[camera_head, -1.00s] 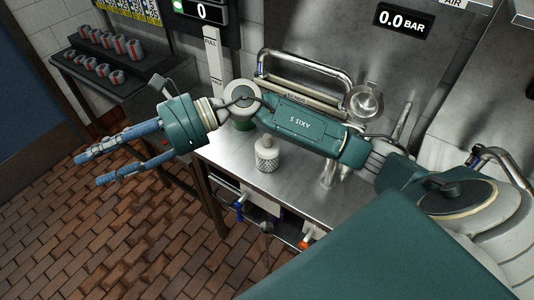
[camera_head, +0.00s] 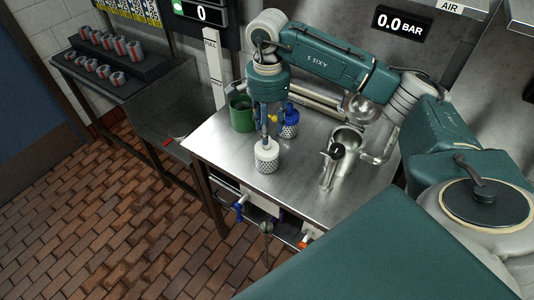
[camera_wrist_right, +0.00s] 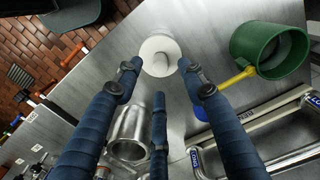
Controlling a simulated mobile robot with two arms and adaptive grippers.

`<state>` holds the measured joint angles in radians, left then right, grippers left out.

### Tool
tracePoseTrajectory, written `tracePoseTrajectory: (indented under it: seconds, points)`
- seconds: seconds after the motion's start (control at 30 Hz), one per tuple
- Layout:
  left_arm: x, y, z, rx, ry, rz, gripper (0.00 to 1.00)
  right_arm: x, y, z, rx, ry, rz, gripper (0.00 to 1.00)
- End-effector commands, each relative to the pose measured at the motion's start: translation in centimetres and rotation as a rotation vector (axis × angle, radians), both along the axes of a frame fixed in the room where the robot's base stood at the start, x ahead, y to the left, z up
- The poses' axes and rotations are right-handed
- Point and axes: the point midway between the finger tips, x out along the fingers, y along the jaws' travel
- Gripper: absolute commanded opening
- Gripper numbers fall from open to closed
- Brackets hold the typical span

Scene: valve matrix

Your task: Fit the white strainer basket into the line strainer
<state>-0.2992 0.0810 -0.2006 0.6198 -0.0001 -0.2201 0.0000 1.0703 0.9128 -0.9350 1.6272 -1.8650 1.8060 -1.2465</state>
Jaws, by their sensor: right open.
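The white strainer basket (camera_head: 267,157), with a white top and perforated lower body, stands upright on the steel bench. It also shows in the right wrist view (camera_wrist_right: 160,48) as a round white top with a central knob. My right gripper (camera_head: 265,139) points down just above the basket. In the wrist view its fingers (camera_wrist_right: 158,72) are spread around the knob's line, open and empty. Contact cannot be told. An open steel cup (camera_head: 347,139), apparently the line strainer, stands to the right; its empty mouth shows in the wrist view (camera_wrist_right: 130,128). My left gripper is out of view.
A blue-topped perforated basket (camera_head: 289,121) and a green cup (camera_head: 241,114) stand behind the white basket. A black-knobbed steel fitting (camera_head: 333,160) stands near the steel cup. A rail runs along the back. The bench front (camera_head: 225,150) is clear.

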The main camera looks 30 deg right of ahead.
Motion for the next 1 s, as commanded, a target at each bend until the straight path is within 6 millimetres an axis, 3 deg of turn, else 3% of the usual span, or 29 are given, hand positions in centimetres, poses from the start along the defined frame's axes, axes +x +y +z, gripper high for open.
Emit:
tracePoseTrajectory:
  seconds: [0.23, 0.4, 0.67, 0.87, 1.0]
  points:
    - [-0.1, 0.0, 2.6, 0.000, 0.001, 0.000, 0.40, 0.0, 0.2, -2.7, 0.002, 0.006, 0.001, 0.40]
    - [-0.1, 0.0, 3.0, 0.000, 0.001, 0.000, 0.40, 0.1, 0.2, -4.9, 0.002, 0.001, 0.000, 0.40]
    - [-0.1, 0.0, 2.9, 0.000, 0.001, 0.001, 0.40, 0.1, 0.2, -5.4, 0.001, -0.001, 0.000, 0.40]
    - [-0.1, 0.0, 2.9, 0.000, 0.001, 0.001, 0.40, 0.1, 0.2, -5.3, 0.002, 0.000, 0.000, 0.00]
    - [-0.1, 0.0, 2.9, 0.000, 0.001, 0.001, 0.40, 0.2, 0.2, -5.3, 0.002, 0.000, 0.000, 0.00]
